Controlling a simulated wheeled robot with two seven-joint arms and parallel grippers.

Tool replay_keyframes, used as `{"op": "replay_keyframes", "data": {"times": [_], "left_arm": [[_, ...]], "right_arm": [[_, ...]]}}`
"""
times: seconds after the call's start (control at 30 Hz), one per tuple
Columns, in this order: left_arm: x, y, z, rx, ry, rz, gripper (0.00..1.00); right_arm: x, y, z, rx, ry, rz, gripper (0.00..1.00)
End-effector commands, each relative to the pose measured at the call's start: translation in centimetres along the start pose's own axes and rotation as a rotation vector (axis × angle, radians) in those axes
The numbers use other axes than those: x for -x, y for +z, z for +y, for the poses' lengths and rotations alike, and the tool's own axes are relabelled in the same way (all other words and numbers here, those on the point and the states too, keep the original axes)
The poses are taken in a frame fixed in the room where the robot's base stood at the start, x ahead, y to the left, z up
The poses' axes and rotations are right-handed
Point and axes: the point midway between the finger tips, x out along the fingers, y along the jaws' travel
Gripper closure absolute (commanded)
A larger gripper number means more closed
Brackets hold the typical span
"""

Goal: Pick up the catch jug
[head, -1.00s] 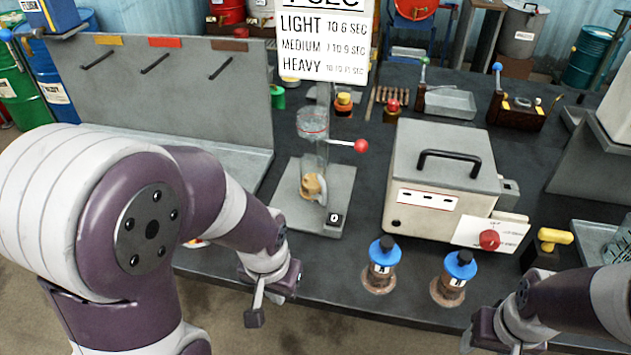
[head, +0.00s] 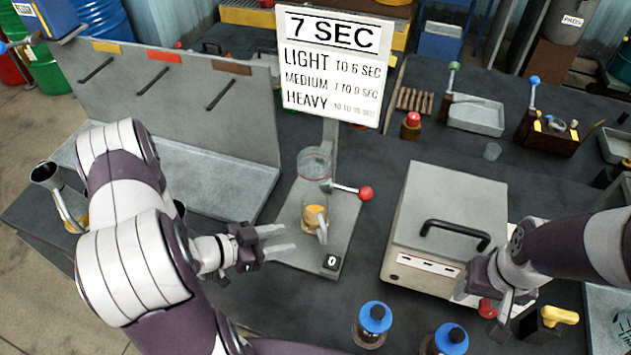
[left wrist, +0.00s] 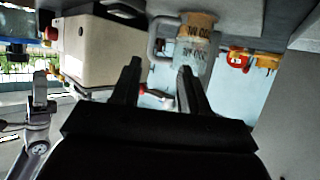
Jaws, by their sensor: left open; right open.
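The catch jug (head: 315,218) is a clear jug with amber contents, upright on the grey stand below a clear cup (head: 314,163). My left gripper (head: 286,240) is open and empty, its fingers pointing at the jug from the left, apart from it. In the left wrist view the jug (left wrist: 198,48) appears upside down with volume markings, just beyond the open fingertips (left wrist: 159,66). Its handle is on the left there, roughly ahead of the gap. My right gripper (head: 486,308) is open in front of the beige box; its fingertips are hard to make out.
The beige lidded box (head: 445,220) stands right of the stand. Two blue-capped bottles (head: 374,318) stand at the front edge. A red-knobbed lever (head: 365,193) sticks out above the jug's right. A sign (head: 332,70) stands behind. A dark pitcher (head: 45,173) is at far left.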

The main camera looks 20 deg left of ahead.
Motion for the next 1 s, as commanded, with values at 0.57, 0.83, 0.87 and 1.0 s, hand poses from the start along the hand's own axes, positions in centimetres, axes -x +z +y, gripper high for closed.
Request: {"op": "replay_keyframes", "data": {"times": [0.57, 0.83, 0.87, 1.0], "left_arm": [[-10.2, -0.8, 0.7, -0.002, 0.015, 0.013, 0.56], [-12.4, -0.4, 0.5, 0.000, 0.007, 0.012, 0.56], [-12.4, -0.4, 0.5, 0.000, 0.007, 0.012, 0.56], [-12.4, -0.4, 0.5, 0.000, 0.008, 0.012, 0.78]], "right_arm": [[3.0, -0.3, 0.0, 0.000, 0.000, -0.001, 0.41], [2.9, -0.3, 0.0, 0.000, 0.000, -0.001, 0.41], [2.9, -0.3, 0.0, 0.000, 0.000, -0.001, 0.41], [2.9, -0.3, 0.0, 0.000, 0.000, -0.001, 0.41]]}}
